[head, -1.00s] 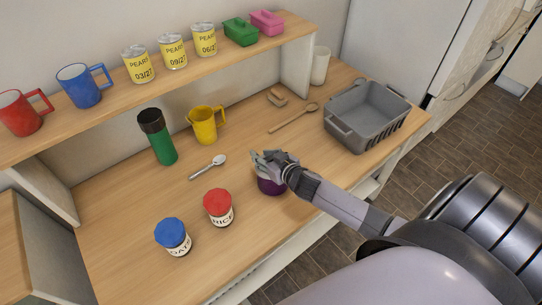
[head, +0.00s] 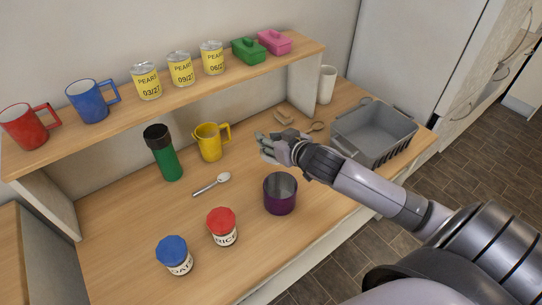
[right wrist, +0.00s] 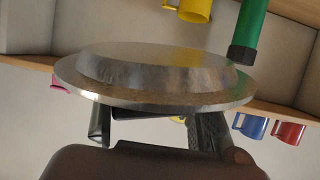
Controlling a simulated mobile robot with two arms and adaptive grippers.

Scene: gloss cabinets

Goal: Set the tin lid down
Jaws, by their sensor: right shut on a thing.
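The tin lid (right wrist: 155,82) is a round grey metal disc with a raised middle, filling much of the right wrist view. My right gripper (head: 270,149) is shut on it and holds it above the worktop, behind the tin and to the right of the yellow mug. In the head view the lid is hard to tell from the grey fingers. The purple tin (head: 280,196) stands upright and open on the worktop, in front of the gripper and apart from it. My left gripper is not in view.
Red-lidded (head: 222,228) and blue-lidded (head: 174,256) jars stand in front. A grey basket (head: 372,145) is at right. The worktop (head: 120,225) is bare at left.

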